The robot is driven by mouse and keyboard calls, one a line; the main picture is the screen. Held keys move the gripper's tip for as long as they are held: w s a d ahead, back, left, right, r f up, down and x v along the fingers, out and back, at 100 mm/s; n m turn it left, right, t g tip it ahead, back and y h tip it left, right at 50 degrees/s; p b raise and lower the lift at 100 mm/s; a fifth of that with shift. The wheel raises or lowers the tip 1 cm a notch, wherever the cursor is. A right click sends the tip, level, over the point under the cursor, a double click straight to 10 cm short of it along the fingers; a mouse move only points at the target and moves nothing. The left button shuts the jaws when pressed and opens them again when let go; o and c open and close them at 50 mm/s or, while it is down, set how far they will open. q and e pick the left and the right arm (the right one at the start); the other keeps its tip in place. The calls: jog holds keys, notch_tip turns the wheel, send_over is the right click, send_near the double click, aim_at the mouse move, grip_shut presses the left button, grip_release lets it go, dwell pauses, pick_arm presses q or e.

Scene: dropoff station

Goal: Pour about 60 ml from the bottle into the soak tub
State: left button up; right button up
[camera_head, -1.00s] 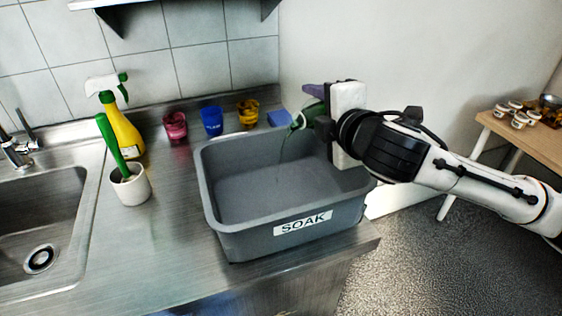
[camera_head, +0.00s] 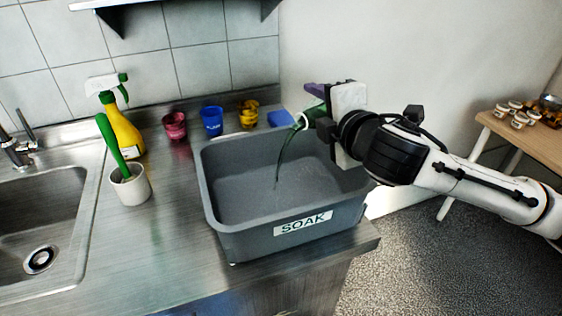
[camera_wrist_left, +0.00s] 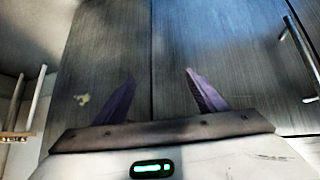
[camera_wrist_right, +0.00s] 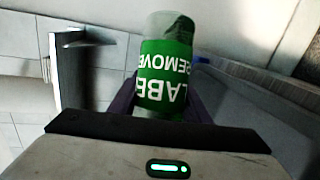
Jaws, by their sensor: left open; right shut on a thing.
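The grey soak tub (camera_head: 228,232), labelled SOAK, stands on the steel counter. My right gripper (camera_head: 320,98) is over the tub's back right part, shut on the bottle (camera_head: 308,116). The bottle is tilted with its mouth to the left, and a green stream (camera_head: 283,155) falls from it into the tub. In the right wrist view the bottle (camera_wrist_right: 165,75) shows a green label between the fingers; its liquid level cannot be read. My left gripper (camera_wrist_left: 165,95) is open and empty in front of dark cabinet doors; it is not in the head view.
Pink (camera_head: 175,127), blue (camera_head: 212,121) and yellow (camera_head: 248,114) cups stand behind the tub, beside a blue sponge-like block (camera_head: 280,118). A yellow spray bottle (camera_head: 122,130) and a white pot with a green-handled brush (camera_head: 131,187) stand left, near the sink (camera_head: 40,215).

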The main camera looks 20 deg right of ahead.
jog(key=shift+r, duration=0.1)
jog(key=m, duration=0.1)
jog(key=m+g+y, duration=0.1)
jog(key=shift+d+r+m, duration=0.3)
jog(key=shift+d, duration=0.1)
jog(key=shift+a+m+y+p, duration=0.3)
jog(key=shift+m+p, duration=0.1)
jog(key=shift+p, duration=0.4)
jog(key=shift+r+g, duration=0.1)
jog(key=shift+g, duration=0.2)
dwell(1.0)
